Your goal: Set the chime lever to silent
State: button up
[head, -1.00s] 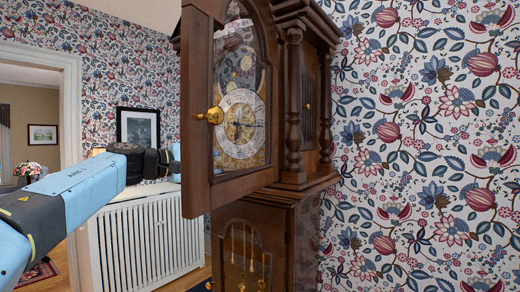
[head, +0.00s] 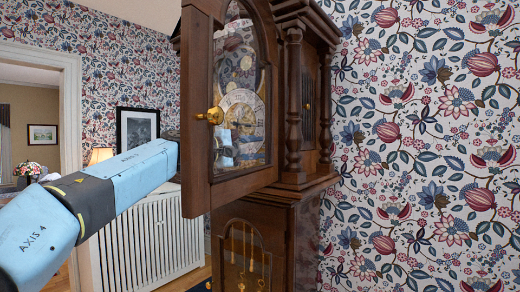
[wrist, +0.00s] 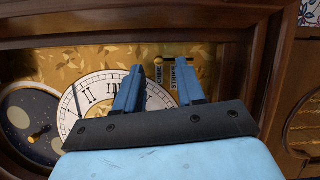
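The tall wooden clock (head: 290,225) stands in the head view with its glazed hood door (head: 195,165) swung open. In the wrist view the gold dial plate carries a white numeral ring (wrist: 95,90), seen turned. My gripper (wrist: 156,72) is in front of the dial, its two blue fingers apart. Small dark lettered markings (wrist: 160,75) show between the fingers, too small to read surely.
The open door with its brass knob (head: 214,116) stands between the head camera and my gripper. A wooden frame (wrist: 265,70) edges the dial on the right. A moon disc (wrist: 35,120) lies at left. A white radiator cover (head: 150,240) stands behind my arm.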

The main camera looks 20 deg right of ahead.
jog(key=shift+x, duration=1.25)
grip_shut()
dwell(0.6)
